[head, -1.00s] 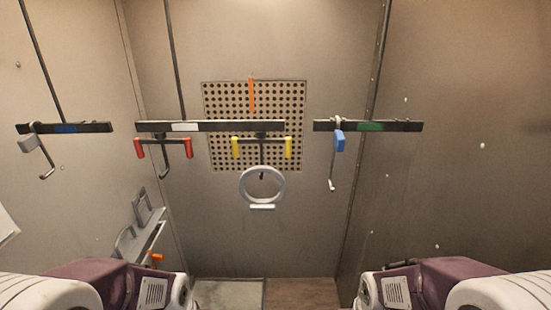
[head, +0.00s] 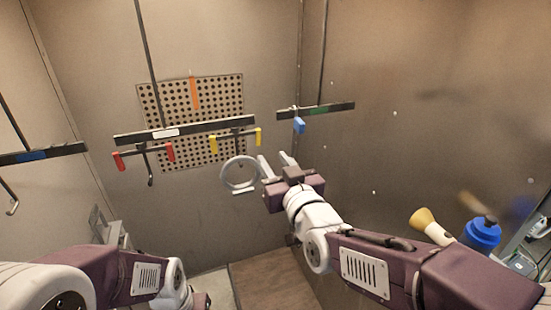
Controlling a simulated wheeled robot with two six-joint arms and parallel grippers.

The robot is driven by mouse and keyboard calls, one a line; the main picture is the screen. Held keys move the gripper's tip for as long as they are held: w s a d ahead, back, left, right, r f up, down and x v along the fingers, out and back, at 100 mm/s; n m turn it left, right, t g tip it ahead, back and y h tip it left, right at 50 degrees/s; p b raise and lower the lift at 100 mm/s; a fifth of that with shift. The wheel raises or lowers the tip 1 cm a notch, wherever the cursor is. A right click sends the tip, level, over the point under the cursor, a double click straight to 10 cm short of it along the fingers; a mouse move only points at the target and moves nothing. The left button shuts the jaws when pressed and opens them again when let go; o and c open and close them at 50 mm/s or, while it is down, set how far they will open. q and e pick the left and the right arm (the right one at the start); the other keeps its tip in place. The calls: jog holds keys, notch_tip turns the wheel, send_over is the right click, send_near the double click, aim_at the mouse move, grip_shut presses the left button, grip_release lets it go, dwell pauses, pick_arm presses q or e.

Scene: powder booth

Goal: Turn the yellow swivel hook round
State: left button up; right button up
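The yellow swivel hook (head: 236,140) hangs under the middle bar (head: 200,128), with a yellow grip at each end of its crosspiece. A grey ring (head: 239,174) with a white tab at its bottom hangs below it. My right gripper (head: 276,160) is raised just right of the ring and below the hook in the picture. Its two fingers are apart with nothing seen between them. Whether a finger touches the ring I cannot tell. My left arm is low at the left, and its gripper is not clearly visible.
A red swivel hook (head: 145,154) hangs left on the same bar. A blue-handled hook (head: 299,125) hangs from the right bar (head: 325,110). A perforated panel (head: 155,97) is on the back wall. A blue bottle (head: 482,234) and a cream-headed tool (head: 430,226) stand at right.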

aim_at(259, 141)
jog(key=p+x, duration=0.1)
jog(key=x, duration=0.2)
jog(key=p+x, duration=0.1)
jog(key=x, duration=0.2)
jog(key=shift+s+a+r, duration=0.1)
jog(key=shift+a+r, duration=0.1)
jog(key=x, duration=0.6)
jog(key=shift+d+f, duration=0.25)
jog(key=shift+f, duration=0.15)
jog(key=shift+a+r, duration=0.1)
jog(key=shift+a, duration=0.1)
jog(key=shift+d, duration=0.1)
jog(key=c, duration=0.7)
